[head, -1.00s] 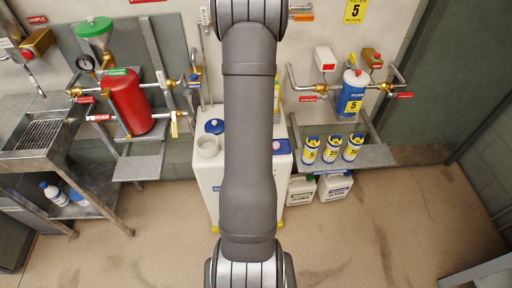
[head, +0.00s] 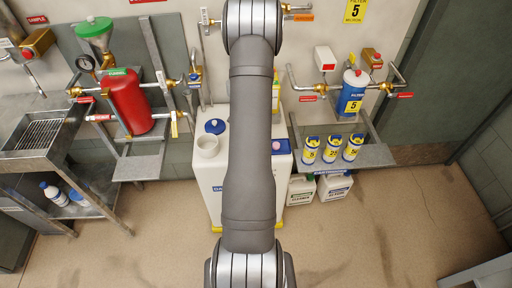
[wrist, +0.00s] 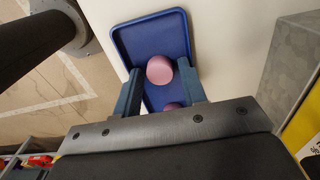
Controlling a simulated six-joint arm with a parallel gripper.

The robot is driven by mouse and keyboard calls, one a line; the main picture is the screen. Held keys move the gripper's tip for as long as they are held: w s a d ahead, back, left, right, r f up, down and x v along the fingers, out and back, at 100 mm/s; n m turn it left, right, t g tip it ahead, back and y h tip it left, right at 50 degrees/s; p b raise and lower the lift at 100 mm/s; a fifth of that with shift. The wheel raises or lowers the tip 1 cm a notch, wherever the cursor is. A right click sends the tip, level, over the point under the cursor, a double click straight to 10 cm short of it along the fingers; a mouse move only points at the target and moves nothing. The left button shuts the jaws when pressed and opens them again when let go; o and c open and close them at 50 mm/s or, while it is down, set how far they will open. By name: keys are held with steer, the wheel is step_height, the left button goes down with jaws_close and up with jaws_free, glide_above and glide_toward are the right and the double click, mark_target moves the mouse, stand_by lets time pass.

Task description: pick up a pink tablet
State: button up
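Two round pink tablets lie in a blue tray. In the wrist view one pink tablet (wrist: 160,69) shows whole between my two fingertips, and a second pink tablet (wrist: 172,107) is partly hidden behind the gripper body. The blue tray (wrist: 146,36) has a raised rim. My gripper (wrist: 160,71) is open over the tray, with a finger on either side of the first tablet; contact cannot be told. In the head view the blue tray (head: 287,149) and a bit of pink tablet (head: 278,145) show just right of my arm. My gripper is hidden there.
The tray sits on a white cabinet (head: 212,178), with a white jar (head: 207,146) and its blue lid (head: 215,126) to the left. Several bottles (head: 331,149) stand on a shelf at right. A red cylinder (head: 130,101) is at left.

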steer(key=c, duration=0.7)
